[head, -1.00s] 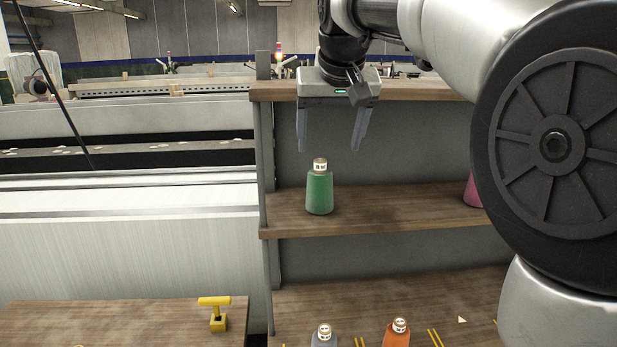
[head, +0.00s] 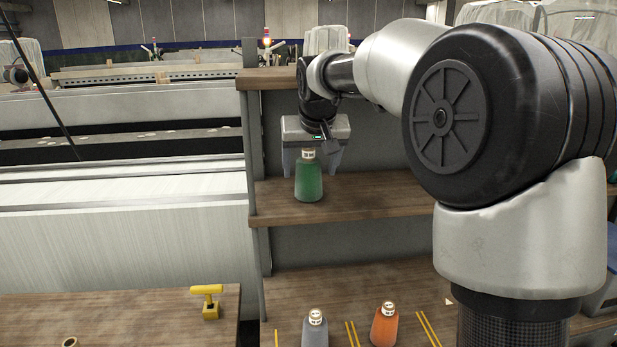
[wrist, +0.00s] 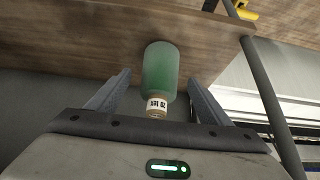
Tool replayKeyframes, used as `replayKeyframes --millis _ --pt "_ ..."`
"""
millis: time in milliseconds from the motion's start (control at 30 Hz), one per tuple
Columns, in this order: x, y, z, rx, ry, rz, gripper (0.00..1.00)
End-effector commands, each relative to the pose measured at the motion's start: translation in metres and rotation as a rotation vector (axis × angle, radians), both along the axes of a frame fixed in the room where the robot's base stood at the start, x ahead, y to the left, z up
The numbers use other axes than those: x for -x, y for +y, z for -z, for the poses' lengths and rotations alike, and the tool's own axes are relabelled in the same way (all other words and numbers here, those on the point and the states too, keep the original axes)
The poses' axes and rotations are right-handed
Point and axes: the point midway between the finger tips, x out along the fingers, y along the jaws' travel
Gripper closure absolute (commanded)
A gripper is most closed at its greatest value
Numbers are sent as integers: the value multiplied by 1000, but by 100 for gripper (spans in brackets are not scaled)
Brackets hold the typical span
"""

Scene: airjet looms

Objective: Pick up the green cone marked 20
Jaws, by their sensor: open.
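The green cone (head: 309,182) stands upright on the middle wooden shelf (head: 375,196), near its left end. Its white top band carries a label too small to read surely; the band also shows in the wrist view (wrist: 157,105). My gripper (head: 311,173) is open at the cone, its fingers pointing down on either side of the upper part in the head view. In the wrist view the green cone (wrist: 160,70) lies between the two spread fingers, with a gap on both sides. Whether the cone is fully between the fingers in depth I cannot tell.
A grey cone (head: 315,330) and an orange cone (head: 384,327) stand on the lower shelf (head: 375,280). A yellow T-shaped handle (head: 207,300) sits on the bench at lower left. The upper shelf (head: 266,80) is above, and a grey upright (head: 251,150) stands left of the cone.

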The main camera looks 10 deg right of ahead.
Motion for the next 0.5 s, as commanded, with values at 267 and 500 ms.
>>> replayKeyframes --millis 267,500 --pt "-16 1 26 1 1 -1 27" --pt "-16 1 27 1 0 -1 32"
